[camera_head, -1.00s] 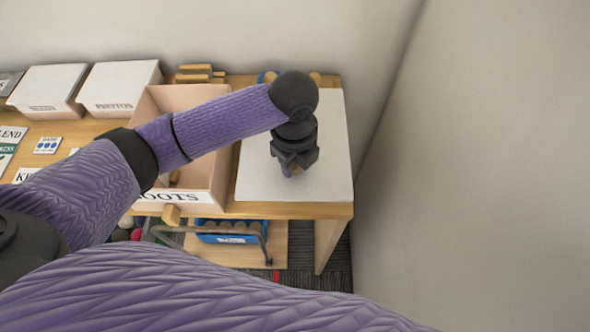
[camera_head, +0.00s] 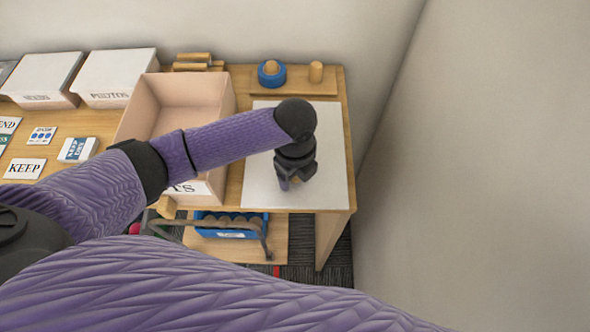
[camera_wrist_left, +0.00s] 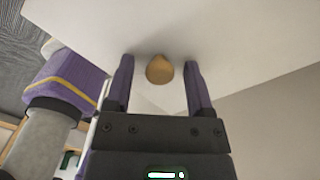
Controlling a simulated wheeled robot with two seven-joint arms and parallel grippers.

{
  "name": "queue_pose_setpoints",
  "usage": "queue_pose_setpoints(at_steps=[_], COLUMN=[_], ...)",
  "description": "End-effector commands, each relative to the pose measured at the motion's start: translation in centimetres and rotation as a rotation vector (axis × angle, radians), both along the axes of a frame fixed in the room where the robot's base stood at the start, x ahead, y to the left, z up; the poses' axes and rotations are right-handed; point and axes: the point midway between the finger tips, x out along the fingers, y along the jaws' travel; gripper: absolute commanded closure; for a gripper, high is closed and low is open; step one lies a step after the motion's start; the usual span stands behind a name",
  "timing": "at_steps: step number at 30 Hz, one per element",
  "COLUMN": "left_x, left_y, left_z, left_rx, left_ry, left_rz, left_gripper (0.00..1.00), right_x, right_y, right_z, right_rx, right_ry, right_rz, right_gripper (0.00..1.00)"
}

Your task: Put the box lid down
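The white box lid (camera_head: 325,190) lies flat at the right end of the wooden table, close to the front edge. Its small wooden knob shows in the left wrist view (camera_wrist_left: 159,70). My left gripper (camera_head: 293,181) is above the lid at the knob. In the left wrist view its two fingers (camera_wrist_left: 160,78) stand apart on either side of the knob, with a gap on both sides. The open box (camera_head: 190,90), its front label partly hidden by my left arm, stands left of the lid. My right gripper is not in view.
A blue tape roll (camera_head: 271,74) and a wooden peg (camera_head: 316,72) stand behind the lid by a wooden strip (camera_head: 290,88). Lidded white boxes (camera_head: 115,72) and several cards (camera_head: 25,168) are at left. A blue bin (camera_head: 228,233) sits below. A wall borders the right.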

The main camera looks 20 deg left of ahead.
Motion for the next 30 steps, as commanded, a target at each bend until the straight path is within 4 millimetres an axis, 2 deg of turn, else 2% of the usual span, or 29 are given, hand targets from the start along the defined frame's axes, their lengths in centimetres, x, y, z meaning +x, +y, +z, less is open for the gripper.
queue_pose_setpoints(at_steps=[5,7,15,19,24,30], left_x=[0.0,0.1,0.1,0.1,0.0,0.0], left_y=[0.0,0.0,0.0,0.0,0.0,0.0], left_z=[0.1,0.9,8.4,11.0,12.3,12.3], left_rx=[0.0,0.0,-0.002,-0.001,0.0,0.0], left_ry=[0.0,-0.001,-0.006,-0.003,0.0,0.001], left_rz=[0.0,0.0,-0.001,0.0,0.0,0.001], left_gripper=[0.32,0.32,0.32,0.32,0.32,0.32], right_x=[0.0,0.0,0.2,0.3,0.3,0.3], right_y=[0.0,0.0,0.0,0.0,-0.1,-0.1], right_z=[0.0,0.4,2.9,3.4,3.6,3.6], right_rx=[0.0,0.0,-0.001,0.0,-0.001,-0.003], right_ry=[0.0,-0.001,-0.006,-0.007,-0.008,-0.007], right_rz=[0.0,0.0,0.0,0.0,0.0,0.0], right_gripper=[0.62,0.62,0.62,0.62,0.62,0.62])
